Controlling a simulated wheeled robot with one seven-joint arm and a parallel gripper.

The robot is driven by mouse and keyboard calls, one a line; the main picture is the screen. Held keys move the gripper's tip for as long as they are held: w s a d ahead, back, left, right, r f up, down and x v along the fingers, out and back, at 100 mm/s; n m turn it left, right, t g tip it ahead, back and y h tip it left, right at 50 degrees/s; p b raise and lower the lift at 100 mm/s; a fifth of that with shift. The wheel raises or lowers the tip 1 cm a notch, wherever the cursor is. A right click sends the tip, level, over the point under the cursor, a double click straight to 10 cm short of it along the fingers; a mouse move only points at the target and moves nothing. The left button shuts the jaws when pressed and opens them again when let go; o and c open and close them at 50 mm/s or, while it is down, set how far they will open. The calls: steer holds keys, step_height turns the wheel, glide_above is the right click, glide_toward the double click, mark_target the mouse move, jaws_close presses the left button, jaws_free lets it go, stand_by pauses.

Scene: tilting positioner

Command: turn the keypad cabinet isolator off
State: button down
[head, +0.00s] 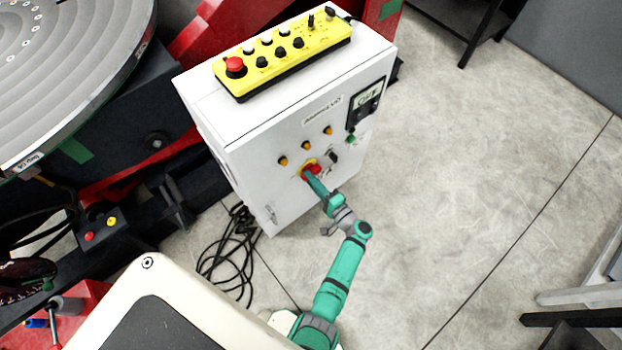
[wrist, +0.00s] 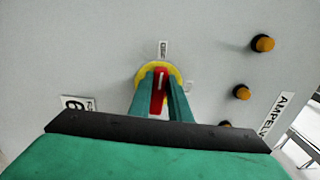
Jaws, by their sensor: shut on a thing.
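The keypad cabinet (head: 285,135) is a white box standing upright on the floor. Its isolator, a red handle on a yellow round plate (head: 309,168), is low on the front face. In the wrist view the red handle (wrist: 158,92) points up and down in the picture, on its yellow plate (wrist: 145,76). A small label (wrist: 163,49) is above it. My gripper (wrist: 161,92) is shut on the red handle, one green finger on each side. In the head view my gripper (head: 312,178) reaches the isolator from the front and partly hides it.
A yellow button box (head: 285,50) with a red knob lies on the cabinet top. Black cables (head: 232,255) lie on the floor at left.

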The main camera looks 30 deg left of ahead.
steer(key=shift+f+n, duration=0.1)
steer(key=shift+n, duration=0.2)
steer(key=c, duration=1.6)
jaws_free()
steer(key=shift+c, duration=0.2)
steer(key=v, duration=1.1)
steer(key=shift+a, duration=0.1)
